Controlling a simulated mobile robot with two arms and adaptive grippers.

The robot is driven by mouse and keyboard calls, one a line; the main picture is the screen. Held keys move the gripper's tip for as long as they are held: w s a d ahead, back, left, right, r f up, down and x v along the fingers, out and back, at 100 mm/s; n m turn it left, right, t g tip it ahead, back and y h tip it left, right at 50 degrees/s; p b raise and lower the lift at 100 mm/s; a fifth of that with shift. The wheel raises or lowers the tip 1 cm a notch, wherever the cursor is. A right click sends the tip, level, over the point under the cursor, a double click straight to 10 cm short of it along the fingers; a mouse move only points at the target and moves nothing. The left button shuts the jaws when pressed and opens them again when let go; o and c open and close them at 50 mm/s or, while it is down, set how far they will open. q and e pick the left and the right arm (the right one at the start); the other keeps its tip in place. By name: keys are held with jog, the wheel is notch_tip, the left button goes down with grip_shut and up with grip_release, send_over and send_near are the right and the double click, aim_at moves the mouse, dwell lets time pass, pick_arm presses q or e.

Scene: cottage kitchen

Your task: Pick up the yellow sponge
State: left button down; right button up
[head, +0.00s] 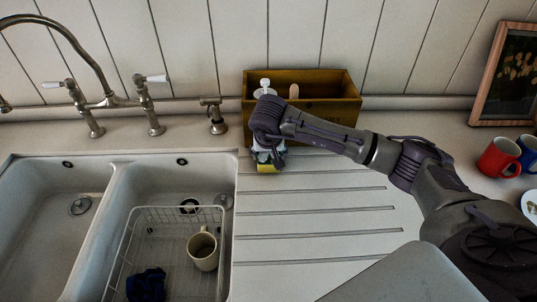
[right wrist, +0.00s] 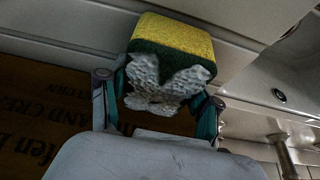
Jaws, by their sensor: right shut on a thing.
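The yellow sponge (right wrist: 172,40) has a dark green scouring side and fills the upper middle of the right wrist view. In the head view only a small yellow part of the sponge (head: 266,169) shows below my right gripper (head: 268,152). A crumpled, whitish, porous piece (right wrist: 157,85) lies against the green side, between the fingers. My right gripper (right wrist: 160,108) is shut, with a finger on each side of the sponge and the whitish piece. It is in front of the wooden box, over the drainboard. My left gripper is not in view.
A double sink (head: 172,183) is at left, with a wire rack holding a cream mug (head: 203,250) and a dark blue cloth (head: 147,285). A red mug (head: 499,157), a blue mug (head: 528,155) and a picture frame are at right.

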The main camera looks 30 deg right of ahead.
jog(key=shift+r+b, duration=0.3)
jog(key=shift+r, duration=0.35)
notch_tip(320, 180, up, 3)
jog(key=shift+w+f+b, duration=0.1)
jog(key=shift+f+b, duration=0.1)
jog(key=shift+b, duration=0.3)
jog(key=s+d+r+b, duration=0.3)
jog(key=s+d+r, duration=0.4)
jog(key=s, duration=0.2)
jog(key=shift+d, duration=0.3)
jog(key=shift+s, duration=0.1)
